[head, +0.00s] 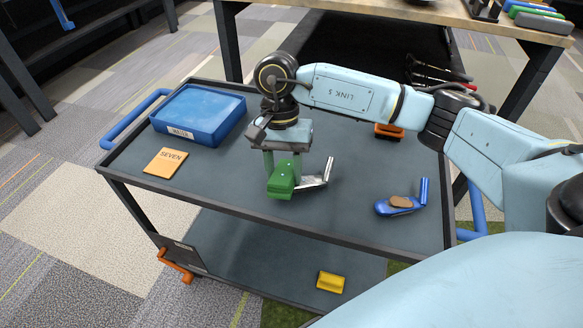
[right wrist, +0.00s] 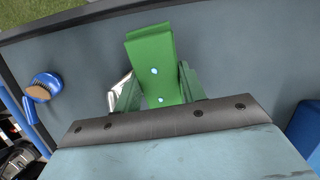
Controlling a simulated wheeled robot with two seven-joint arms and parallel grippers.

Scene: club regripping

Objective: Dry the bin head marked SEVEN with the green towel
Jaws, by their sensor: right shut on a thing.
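My right gripper (head: 283,172) points down over the cart top and is shut on a folded green towel (head: 284,180). In the right wrist view the towel (right wrist: 152,62) sits between the two fingers, with two small pale spots on it. A silver club head (head: 318,178) with a short upright neck lies just right of the towel; in the right wrist view it is partly hidden behind a finger (right wrist: 118,92). I cannot see a mark on it. A tan card reading SEVEN (head: 165,162) lies at the left, in front of the blue bin (head: 180,134). My left gripper is out of view.
A blue brush-like piece (head: 388,209) with a brown patch lies at the cart's right. An orange object (head: 388,131) is behind my right arm. A yellow object (head: 330,282) is on the lower shelf. The cart top (head: 220,185) is clear between card and towel.

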